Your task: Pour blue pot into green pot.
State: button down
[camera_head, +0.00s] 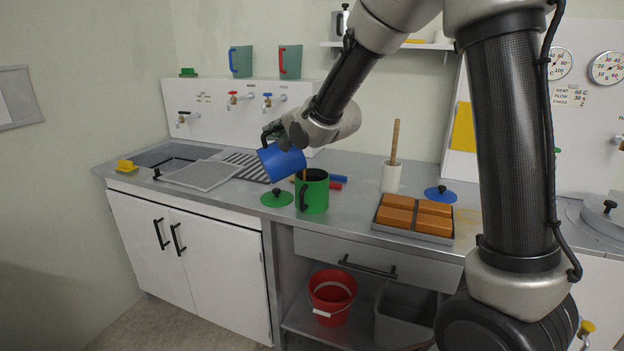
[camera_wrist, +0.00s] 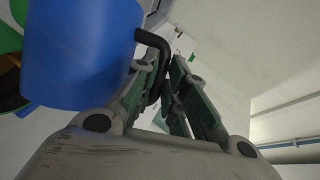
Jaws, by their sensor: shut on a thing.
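The blue pot (camera_head: 281,162) is held tilted in the air, its mouth leaning down to the right above the green pot. A thin brownish stream shows between the blue pot's rim and the green pot. The green pot (camera_head: 313,196) stands upright on the counter with a dark handle on its front left. My gripper (camera_head: 272,132) is shut on the blue pot's black handle. In the wrist view, the blue pot (camera_wrist: 80,50) fills the upper left, and my gripper's fingers (camera_wrist: 168,85) close around its dark handle (camera_wrist: 157,52). The green pot's inside is mostly hidden.
A green lid (camera_head: 276,198) lies left of the green pot. Red and blue bars (camera_head: 335,181) lie behind it. A tray of orange blocks (camera_head: 412,235), a white cup with a wooden stick (camera_head: 391,177) and a blue lid (camera_head: 440,194) stand to the right. A sink (camera_head: 172,154) is at left.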

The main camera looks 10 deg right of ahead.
jog(key=shift+w+d+r, duration=0.1)
jog(key=shift+d+r, duration=0.1)
jog(key=shift+d, duration=0.35)
jog(key=shift+w+d+r+m+y, duration=0.1)
jog(key=shift+d+r+m+y, duration=0.25)
jog(key=shift+d, duration=0.25)
jog(key=shift+d, duration=0.35)
jog(key=shift+d+m, duration=0.2)
jog(key=shift+m, duration=0.05)
jog(key=shift+w+d+f+m+y, duration=0.2)
jog(key=shift+d+m+y, duration=0.15)
jog(key=shift+d, duration=0.2)
jog(key=shift+w+d+f+m+y, duration=0.1)
jog(key=shift+d+f+m+y, duration=0.1)
jog(key=shift+d+m, duration=0.25)
jog(key=shift+w+d+r+m+t+y+p, duration=0.1)
jog(key=shift+d+r+m+t+y+p, duration=0.15)
jog(key=shift+d, duration=0.35)
jog(key=shift+d+r+m+t+y+p, duration=0.15)
jog(key=shift+d+m+t, duration=0.15)
jog(key=shift+d, duration=0.25)
jog(key=shift+w+d+m, duration=0.2)
jog(key=shift+d+m, duration=0.55)
jog(key=shift+d, duration=0.35)
dwell(0.4)
